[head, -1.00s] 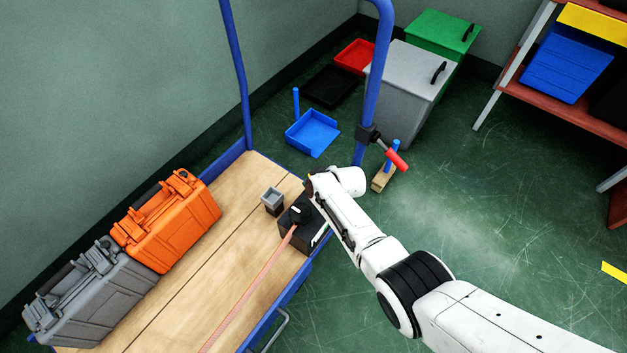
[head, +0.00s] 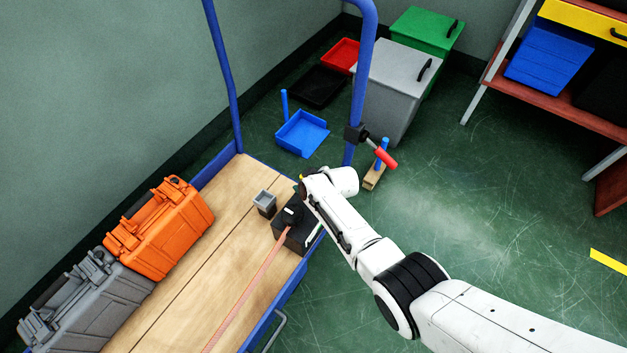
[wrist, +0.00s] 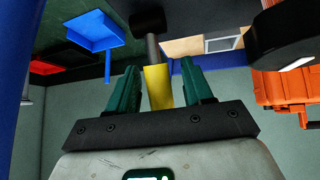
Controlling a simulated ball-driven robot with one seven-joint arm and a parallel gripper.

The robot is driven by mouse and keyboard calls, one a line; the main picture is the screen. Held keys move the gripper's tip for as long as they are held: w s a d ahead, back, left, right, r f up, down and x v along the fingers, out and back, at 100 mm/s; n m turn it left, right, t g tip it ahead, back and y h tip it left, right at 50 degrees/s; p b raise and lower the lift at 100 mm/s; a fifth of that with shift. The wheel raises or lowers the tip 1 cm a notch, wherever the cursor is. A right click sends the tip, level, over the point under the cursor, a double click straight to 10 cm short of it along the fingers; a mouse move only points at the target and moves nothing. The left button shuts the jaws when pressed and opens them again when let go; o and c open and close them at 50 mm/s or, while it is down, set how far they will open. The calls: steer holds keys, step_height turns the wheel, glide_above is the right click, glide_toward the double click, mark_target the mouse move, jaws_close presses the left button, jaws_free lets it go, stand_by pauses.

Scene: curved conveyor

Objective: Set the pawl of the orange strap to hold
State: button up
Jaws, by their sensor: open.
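The orange strap (head: 250,290) runs along the wooden cart deck to a black ratchet box (head: 292,240) at the deck's right edge. A round black knob with a white mark sits on the box; a black round part with a white mark shows at upper right in the wrist view (wrist: 285,38). My gripper (wrist: 161,72) is open, its green fingers either side of a yellow handle (wrist: 157,84) on a grey rod with a black end. I cannot tell whether either finger touches the handle. My arm hides the gripper in the head view.
A small grey cup (head: 265,202) stands beside the box. An orange case (head: 160,228) and a grey case (head: 85,305) stand on the cart's left side. A blue cart post (head: 360,90) with a red-handled clamp (head: 384,158) rises just beyond my arm.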

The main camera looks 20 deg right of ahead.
steer(key=p+v, duration=0.5)
steer(key=v, duration=0.4)
steer(key=shift+s+r, duration=0.2)
steer(key=shift+r, duration=0.15)
steer(key=shift+d, duration=0.1)
steer(key=s+d+r+m+g+h, duration=0.1)
steer(key=s+d+r+m+g, duration=0.3)
steer(key=s, duration=0.8)
steer(key=s+d+r+h+p, duration=0.15)
steer(key=s+r, duration=0.45)
steer(key=s, duration=0.6)
steer(key=s+d+r+m+g+h, duration=0.1)
steer(key=s+d+r+m+g, duration=0.2)
steer(key=s, duration=1)
step_height(320, 180, up, 15)
steer(key=n+p, duration=0.1)
steer(key=p, duration=1.3)
steer(key=shift+w+r, duration=0.2)
steer(key=shift+w, duration=0.15)
steer(key=shift+a+y, duration=0.1)
steer(key=shift+y, duration=0.15)
